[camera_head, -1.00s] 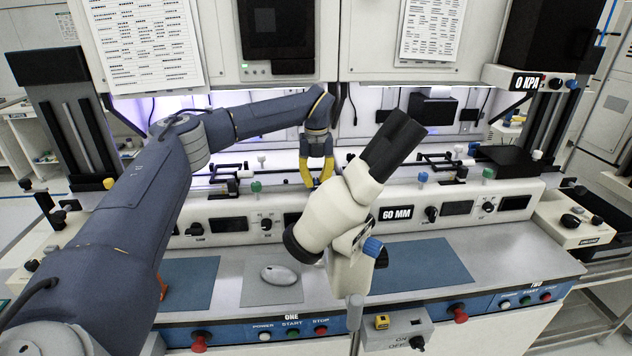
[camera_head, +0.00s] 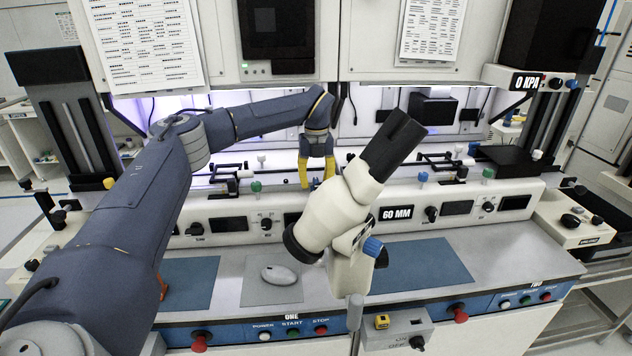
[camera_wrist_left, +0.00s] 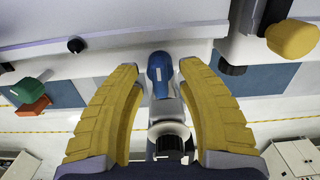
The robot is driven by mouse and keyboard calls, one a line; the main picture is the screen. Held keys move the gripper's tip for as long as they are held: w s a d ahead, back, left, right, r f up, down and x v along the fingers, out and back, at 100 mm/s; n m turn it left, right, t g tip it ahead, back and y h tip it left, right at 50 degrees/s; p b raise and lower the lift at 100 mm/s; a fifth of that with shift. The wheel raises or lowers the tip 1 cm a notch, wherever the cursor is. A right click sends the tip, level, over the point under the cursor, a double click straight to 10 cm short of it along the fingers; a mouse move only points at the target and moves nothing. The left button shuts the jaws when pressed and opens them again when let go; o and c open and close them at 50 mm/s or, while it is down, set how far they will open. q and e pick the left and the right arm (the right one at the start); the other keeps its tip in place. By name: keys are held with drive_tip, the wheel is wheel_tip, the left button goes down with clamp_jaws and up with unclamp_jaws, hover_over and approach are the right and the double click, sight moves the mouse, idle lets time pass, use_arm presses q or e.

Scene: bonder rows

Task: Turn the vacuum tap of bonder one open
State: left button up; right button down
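My left gripper (camera_head: 317,173) points down at the back of bonder one, left of the microscope. In the left wrist view its two yellow fingers (camera_wrist_left: 160,110) are open, one on each side of a tap with a blue handle (camera_wrist_left: 160,72). The handle lies between the fingertips, with gaps visible on both sides. In the head view the fingers and microscope mostly hide this tap. My right gripper is not in view.
A white microscope (camera_head: 335,215) stands close right of my gripper. A green-topped tap (camera_head: 256,186) is to its left; a blue-topped tap (camera_head: 422,177) and another green one (camera_head: 488,173) are on the right. A yellow knob (camera_wrist_left: 292,38) shows in the wrist view.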

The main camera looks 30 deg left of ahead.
sight(316, 180)
use_arm(q)
drive_tip(key=shift+r, duration=0.1)
wheel_tip(316, 180, up, 12)
idle(0.6)
idle(0.4)
